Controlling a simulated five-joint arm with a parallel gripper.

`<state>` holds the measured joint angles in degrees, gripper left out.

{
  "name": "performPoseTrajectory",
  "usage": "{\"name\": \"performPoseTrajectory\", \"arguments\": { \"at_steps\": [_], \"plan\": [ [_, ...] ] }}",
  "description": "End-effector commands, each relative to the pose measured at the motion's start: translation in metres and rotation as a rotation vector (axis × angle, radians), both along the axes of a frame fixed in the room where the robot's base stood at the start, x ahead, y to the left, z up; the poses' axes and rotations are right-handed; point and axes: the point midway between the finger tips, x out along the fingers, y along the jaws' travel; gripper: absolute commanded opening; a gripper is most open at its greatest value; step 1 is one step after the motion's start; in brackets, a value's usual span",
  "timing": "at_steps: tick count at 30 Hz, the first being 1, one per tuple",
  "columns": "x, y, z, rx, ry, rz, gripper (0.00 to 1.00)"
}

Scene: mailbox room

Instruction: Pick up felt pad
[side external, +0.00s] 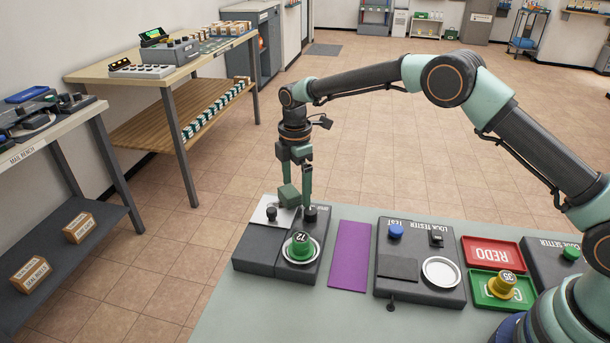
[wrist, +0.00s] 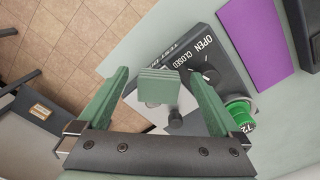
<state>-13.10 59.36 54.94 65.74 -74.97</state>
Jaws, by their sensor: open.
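A small green block with ridged edges (side external: 289,195), which looks like the felt pad, sits tilted at the level of my fingertips, above a pale metal plate (side external: 262,209). In the wrist view the block (wrist: 159,86) shows between my two fingers, with a gap on each side. What supports it is hidden. My gripper (side external: 297,185) is open, pointing down over the dark test device at the table's far left corner. The wrist view shows its green fingers (wrist: 160,75) spread apart.
Close by are a dark knob (side external: 311,213) and a green "72" piece (side external: 300,246) in a round dish. A flat purple mat (side external: 349,256) lies to the right, then the lock tester (side external: 421,290), red tray (side external: 491,253) and green tray (side external: 482,300).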

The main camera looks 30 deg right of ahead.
Motion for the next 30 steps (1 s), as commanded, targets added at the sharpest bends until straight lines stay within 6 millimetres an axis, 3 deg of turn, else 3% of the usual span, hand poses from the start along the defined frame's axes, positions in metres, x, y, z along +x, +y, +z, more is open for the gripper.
{"name": "performPoseTrajectory", "arguments": {
  "at_steps": [3,9,11,23,30],
  "plan": [
    [0.000,0.000,0.000,0.000,0.000,0.000,0.96],
    [0.000,0.000,0.001,0.000,-0.001,0.000,0.20],
    [0.000,0.000,0.001,0.000,-0.001,0.000,0.06],
    [0.001,0.000,0.011,0.001,-0.004,0.000,0.06],
    [0.002,0.000,0.051,0.002,-0.006,0.000,0.06]
  ]
}}
